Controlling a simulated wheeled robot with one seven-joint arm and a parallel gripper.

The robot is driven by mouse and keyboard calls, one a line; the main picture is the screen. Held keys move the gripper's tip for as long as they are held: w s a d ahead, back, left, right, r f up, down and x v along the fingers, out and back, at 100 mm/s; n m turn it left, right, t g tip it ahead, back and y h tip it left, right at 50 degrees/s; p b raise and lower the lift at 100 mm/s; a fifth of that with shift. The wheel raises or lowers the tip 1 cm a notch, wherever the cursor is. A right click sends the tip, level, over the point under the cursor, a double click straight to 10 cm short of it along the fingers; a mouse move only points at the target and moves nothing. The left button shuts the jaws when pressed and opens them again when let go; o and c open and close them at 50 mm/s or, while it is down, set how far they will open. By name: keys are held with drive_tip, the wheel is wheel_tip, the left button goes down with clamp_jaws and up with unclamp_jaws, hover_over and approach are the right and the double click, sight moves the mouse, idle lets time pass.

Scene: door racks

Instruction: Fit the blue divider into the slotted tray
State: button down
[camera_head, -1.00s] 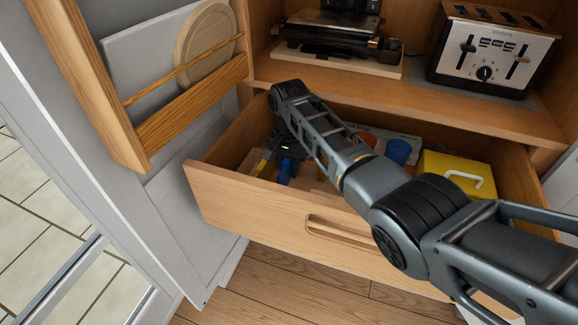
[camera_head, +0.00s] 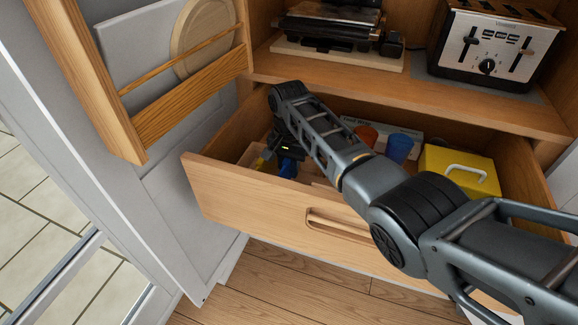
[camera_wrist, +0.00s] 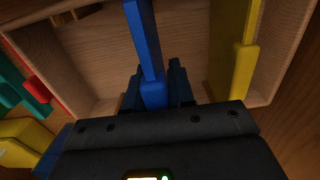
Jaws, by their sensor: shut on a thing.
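The blue divider (camera_wrist: 150,55) is an upright blue panel held between the dark fingers of my gripper (camera_wrist: 155,88) in the wrist view. My gripper (camera_head: 285,158) is shut on it inside the open drawer, and the divider (camera_head: 288,168) shows just below the fingers in the head view. The light wooden tray (camera_wrist: 90,60) lies under and around it. A yellow divider (camera_wrist: 233,50) stands at the tray's right side. My fingers hide the blue divider's lower part, and I cannot tell whether it sits in a slot.
The drawer front (camera_head: 260,205) rises close to my gripper. A blue cup (camera_head: 399,148), an orange cup (camera_head: 365,136) and a yellow box (camera_head: 455,170) stand to the right in the drawer. A shelf (camera_head: 400,88) with a toaster (camera_head: 492,45) overhangs behind.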

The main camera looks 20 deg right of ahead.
drive_tip(key=shift+f+b, duration=1.05)
drive_tip(key=shift+f, duration=0.4)
drive_tip(key=c, duration=0.9)
unclamp_jaws()
drive_tip(key=shift+r, duration=0.1)
drive_tip(key=shift+r+p, duration=0.4)
drive_tip(key=shift+r, duration=3.45)
drive_tip(key=shift+a, duration=0.1)
